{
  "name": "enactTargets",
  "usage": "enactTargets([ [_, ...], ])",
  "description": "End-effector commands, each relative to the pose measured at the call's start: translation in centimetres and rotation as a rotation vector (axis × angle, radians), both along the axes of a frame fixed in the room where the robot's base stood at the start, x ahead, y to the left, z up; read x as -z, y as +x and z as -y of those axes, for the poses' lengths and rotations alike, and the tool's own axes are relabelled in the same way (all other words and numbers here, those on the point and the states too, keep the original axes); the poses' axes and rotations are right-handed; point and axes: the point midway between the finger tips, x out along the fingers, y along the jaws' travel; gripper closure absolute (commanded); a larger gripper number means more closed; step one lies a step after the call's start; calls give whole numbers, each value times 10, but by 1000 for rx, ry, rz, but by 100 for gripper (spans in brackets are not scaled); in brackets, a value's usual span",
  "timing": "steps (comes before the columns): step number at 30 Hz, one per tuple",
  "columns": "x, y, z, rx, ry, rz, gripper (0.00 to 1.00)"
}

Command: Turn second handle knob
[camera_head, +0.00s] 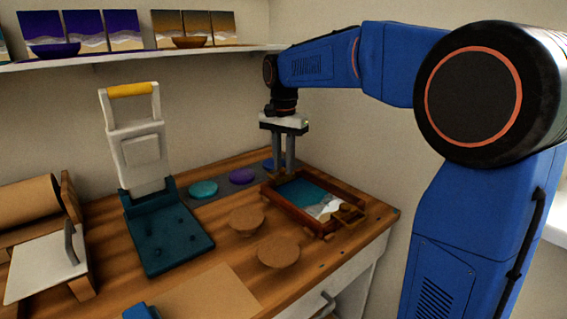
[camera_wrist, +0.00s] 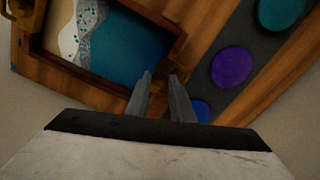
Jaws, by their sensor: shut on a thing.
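A wooden-framed tray (camera_head: 290,213) with a teal, sand and white pour lies on the bench near its right end. It also shows at the upper left of the wrist view (camera_wrist: 98,79). One brass handle knob (camera_head: 348,212) is at its near right end, and it shows in the wrist view's top left corner (camera_wrist: 24,10). My gripper (camera_head: 283,170) points down at the tray's far end. In the wrist view my gripper (camera_wrist: 161,82) is shut on the other brass handle knob (camera_wrist: 160,68), which is mostly hidden by the fingers. The head view hides this knob.
Teal (camera_head: 203,189) and purple (camera_head: 242,176) discs lie on a grey strip left of the tray. Two round wooden pieces (camera_head: 247,220) (camera_head: 278,252) lie in front. A white press with a yellow handle (camera_head: 131,90) stands at left. The wall is close behind my gripper.

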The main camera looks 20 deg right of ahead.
Motion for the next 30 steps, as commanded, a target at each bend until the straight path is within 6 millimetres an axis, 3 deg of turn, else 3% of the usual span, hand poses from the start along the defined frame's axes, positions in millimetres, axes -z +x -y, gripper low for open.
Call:
enactTargets([
  [9, 0, 0, 0, 108, 0, 0, 100],
  [24, 0, 0, 0, 126, 0, 0, 100],
  [25, 0, 0, 0, 126, 0, 0, 77],
  [27, 0, 0, 0, 126, 0, 0, 60],
  [30, 0, 0, 0, 125, 0, 0, 60],
])
